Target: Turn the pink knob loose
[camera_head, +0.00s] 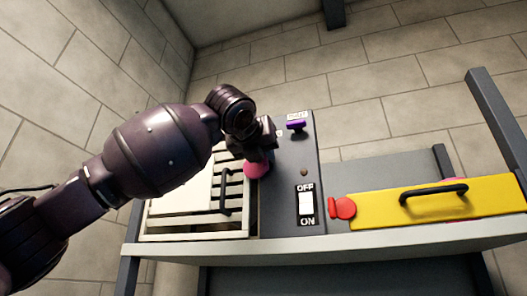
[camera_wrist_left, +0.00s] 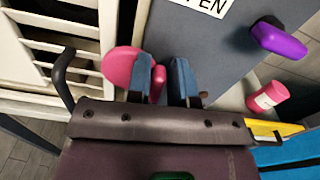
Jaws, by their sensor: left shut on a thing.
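The pink knob (camera_head: 257,169) is on the left side of the grey panel, beside the white slatted vent. In the left wrist view, its round pink disc (camera_wrist_left: 121,66) shows left of the fingers, and a narrow pink part lies between them. My left gripper (camera_head: 258,140) reaches over it from the left. Its blue-grey fingers (camera_wrist_left: 163,82) are shut on the knob. The gripper hides the knob's upper part in the head view. My right gripper is in neither view.
The grey panel (camera_head: 280,205) carries a purple knob (camera_head: 296,126) and a white OFF/ON switch (camera_head: 306,204). The slatted vent (camera_head: 200,225) has a dark handle (camera_head: 225,192).

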